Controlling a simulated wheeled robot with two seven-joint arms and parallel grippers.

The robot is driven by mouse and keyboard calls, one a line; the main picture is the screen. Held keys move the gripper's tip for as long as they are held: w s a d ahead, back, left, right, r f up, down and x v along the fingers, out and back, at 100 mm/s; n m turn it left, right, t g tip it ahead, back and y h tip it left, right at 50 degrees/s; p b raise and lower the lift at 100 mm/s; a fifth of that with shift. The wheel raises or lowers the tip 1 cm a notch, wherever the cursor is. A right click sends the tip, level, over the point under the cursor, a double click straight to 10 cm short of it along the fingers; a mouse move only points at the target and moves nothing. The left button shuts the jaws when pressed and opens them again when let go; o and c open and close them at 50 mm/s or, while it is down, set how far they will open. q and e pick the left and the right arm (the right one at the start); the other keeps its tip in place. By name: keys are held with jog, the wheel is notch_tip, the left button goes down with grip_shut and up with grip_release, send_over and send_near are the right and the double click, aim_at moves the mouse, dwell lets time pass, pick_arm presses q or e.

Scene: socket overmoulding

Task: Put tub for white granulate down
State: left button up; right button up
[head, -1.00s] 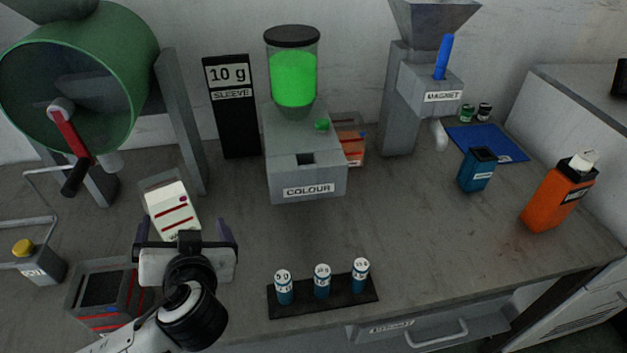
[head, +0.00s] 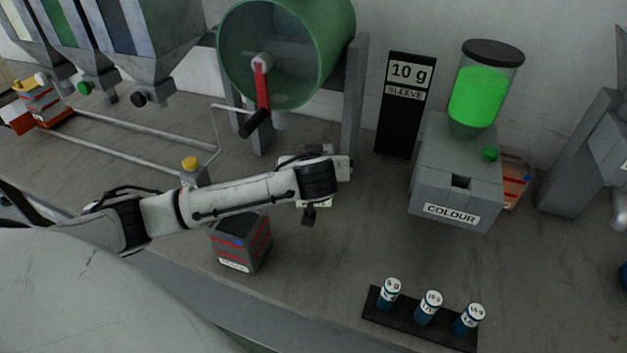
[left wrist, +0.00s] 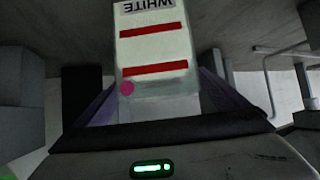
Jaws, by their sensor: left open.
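The tub for white granulate (left wrist: 153,45) is pale, with two red stripes and a WHITE label that appears upside down in the left wrist view. My left gripper (left wrist: 155,92) is open, with one purple finger on each side of the tub. I cannot tell whether the fingers touch it. My right gripper is not in view.
A dark tub with red stripes (head: 241,243) stands just left of and in front of the wrist. The green drum (head: 290,50) with its red crank stands behind. The COLOUR machine (head: 455,185) and a black rack (head: 420,322) with three small bottles are to the right. Bare worktop (head: 350,245) lies between.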

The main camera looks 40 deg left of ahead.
pick_arm(q)
jog(key=shift+x, duration=1.75)
jog(key=c, duration=1.4)
jog(key=shift+w, duration=0.1)
jog(key=shift+c, duration=0.8)
jog(key=shift+r, duration=0.1)
